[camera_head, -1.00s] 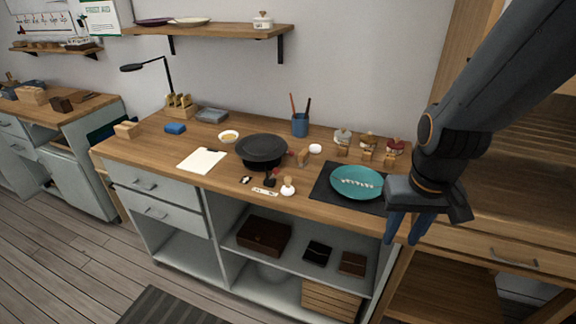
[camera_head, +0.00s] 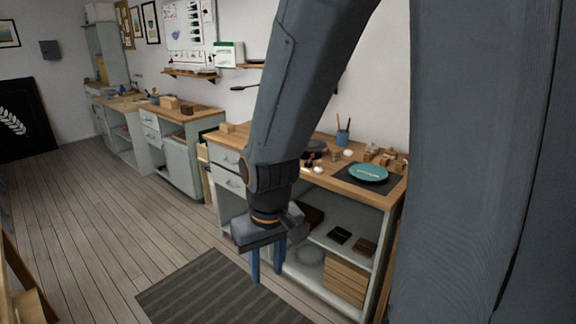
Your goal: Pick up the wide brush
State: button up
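I cannot pick out a wide brush for certain. A blue cup (camera_head: 342,138) at the back of the workbench holds thin upright handles, one reddish and one dark; what they belong to is too small to tell. My gripper (camera_head: 267,278) hangs pointing down in front of the workbench, below its top, with its two blue fingers apart and nothing seen between them. My arm hides the left middle of the bench top and part of the dark round pan (camera_head: 315,148).
A teal plate (camera_head: 368,172) lies on a dark mat (camera_head: 393,186) at the bench's right. Small wooden blocks (camera_head: 387,159) and jars stand behind it. Open shelves below hold dark boxes and a wooden crate (camera_head: 330,278). A striped rug (camera_head: 205,292) lies on open floor at left.

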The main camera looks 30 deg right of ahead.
aim_at(336, 154)
jog(key=u, duration=0.15)
jog(key=i, duration=1.85)
jog(key=z, duration=1.55)
jog(key=i, duration=0.9)
jog(key=z, duration=0.9)
